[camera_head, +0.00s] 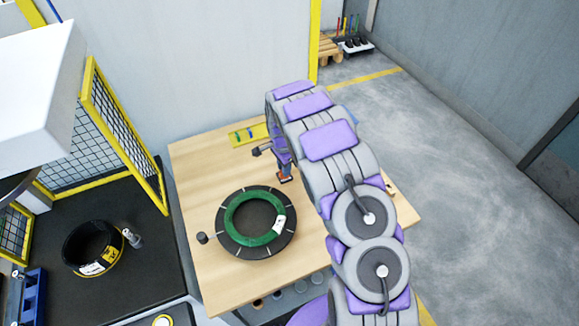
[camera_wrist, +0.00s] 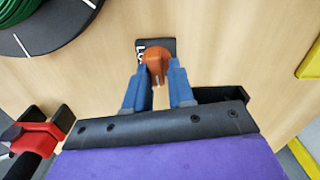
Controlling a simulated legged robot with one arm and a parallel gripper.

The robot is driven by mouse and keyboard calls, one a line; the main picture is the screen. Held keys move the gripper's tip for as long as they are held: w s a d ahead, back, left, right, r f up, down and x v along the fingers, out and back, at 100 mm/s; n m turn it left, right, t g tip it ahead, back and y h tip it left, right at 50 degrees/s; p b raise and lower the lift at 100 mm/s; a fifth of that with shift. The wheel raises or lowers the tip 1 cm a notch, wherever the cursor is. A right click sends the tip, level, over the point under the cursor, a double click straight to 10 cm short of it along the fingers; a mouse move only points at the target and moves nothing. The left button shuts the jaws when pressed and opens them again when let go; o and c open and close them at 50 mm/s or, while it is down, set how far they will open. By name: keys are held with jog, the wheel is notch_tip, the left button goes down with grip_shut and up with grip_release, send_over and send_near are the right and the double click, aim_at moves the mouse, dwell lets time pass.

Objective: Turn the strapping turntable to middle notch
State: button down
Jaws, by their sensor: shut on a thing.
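The strapping turntable (camera_head: 288,238) is a dark disc with white marks on its rim, lying on the wooden table. A green coil (camera_head: 233,224) with a white tag sits on it. In the wrist view the disc's edge (camera_wrist: 76,22) and part of the green coil (camera_wrist: 20,15) show at the upper left. An orange knob (camera_wrist: 154,60) stands on a small black plate with white lettering, apart from the disc. My gripper (camera_wrist: 158,78) has its blue fingers on both sides of this knob, shut on it. In the head view my gripper (camera_head: 285,176) is behind the turntable. The lettering is mostly hidden.
A black knob (camera_head: 202,238) stands left of the turntable. A yellow strip (camera_head: 248,135) lies at the table's back edge. A red and black item (camera_wrist: 38,135) is at lower left in the wrist view. A black coil (camera_head: 92,247) rests on the dark bench at left.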

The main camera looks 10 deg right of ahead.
jog(key=shift+w+a+r, duration=0.5)
jog(key=shift+w+a, duration=0.1)
jog(key=shift+w, duration=0.1)
jog(key=c, duration=1.4)
grip_release()
jog(key=o, duration=0.3)
jog(key=shift+w+a+f, duration=0.1)
jog(key=shift+a+f, duration=0.1)
jog(key=shift+a, duration=0.15)
jog(key=shift+s+a+f, duration=0.1)
jog(key=shift+s+a, duration=0.05)
jog(key=shift+s, duration=0.05)
jog(key=shift+s+d+f, duration=0.15)
jog(key=shift+d, duration=0.6)
jog(key=shift+a+r, duration=0.1)
jog(key=shift+r, duration=0.2)
notch_tip(320, 180, up, 17)
jog(key=p, duration=0.1)
jog(key=shift+f+p, duration=0.2)
jog(key=shift+p, duration=0.2)
